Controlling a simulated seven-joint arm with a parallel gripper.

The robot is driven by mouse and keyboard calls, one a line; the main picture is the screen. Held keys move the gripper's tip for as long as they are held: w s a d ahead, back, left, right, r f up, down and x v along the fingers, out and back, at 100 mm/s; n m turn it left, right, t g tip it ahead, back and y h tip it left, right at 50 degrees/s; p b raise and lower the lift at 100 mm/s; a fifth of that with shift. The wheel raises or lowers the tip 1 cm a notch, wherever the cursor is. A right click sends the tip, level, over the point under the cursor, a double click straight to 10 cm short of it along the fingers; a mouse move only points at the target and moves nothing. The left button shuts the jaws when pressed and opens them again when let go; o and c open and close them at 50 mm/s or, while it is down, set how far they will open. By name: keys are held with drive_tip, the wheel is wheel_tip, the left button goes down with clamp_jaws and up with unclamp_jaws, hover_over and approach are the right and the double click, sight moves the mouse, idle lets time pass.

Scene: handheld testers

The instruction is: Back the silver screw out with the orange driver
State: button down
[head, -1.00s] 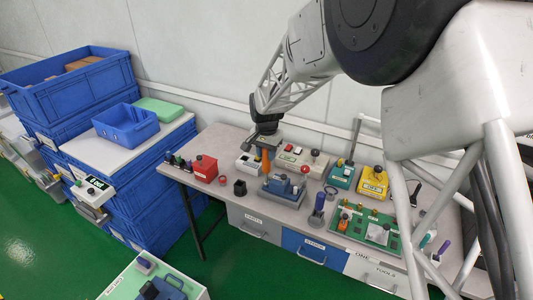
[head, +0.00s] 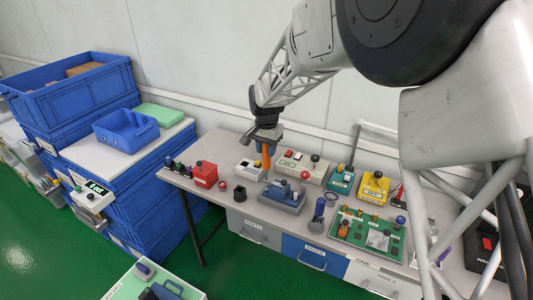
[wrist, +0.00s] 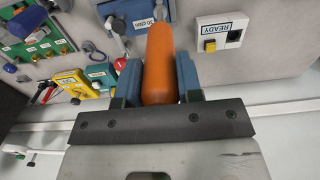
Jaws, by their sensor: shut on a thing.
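My gripper (head: 267,140) is shut on the orange driver (head: 266,157) and holds it above the bench, behind the blue-grey fixture (head: 285,197). In the wrist view, the orange handle (wrist: 159,60) lies between the two blue-grey fingers of my gripper (wrist: 158,85). The driver's tip is hidden in the wrist view and too small to make out in the head view. I cannot make out the silver screw in either view.
A white box marked READY (wrist: 222,32) is beside the driver. A beige box (head: 300,166), a teal box (head: 341,180) and a yellow box (head: 373,188) stand to the right. A green board (head: 350,239) is at front right. A red box (head: 204,174) is at left.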

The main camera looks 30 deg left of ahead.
drive_tip(key=shift+r, duration=0.8)
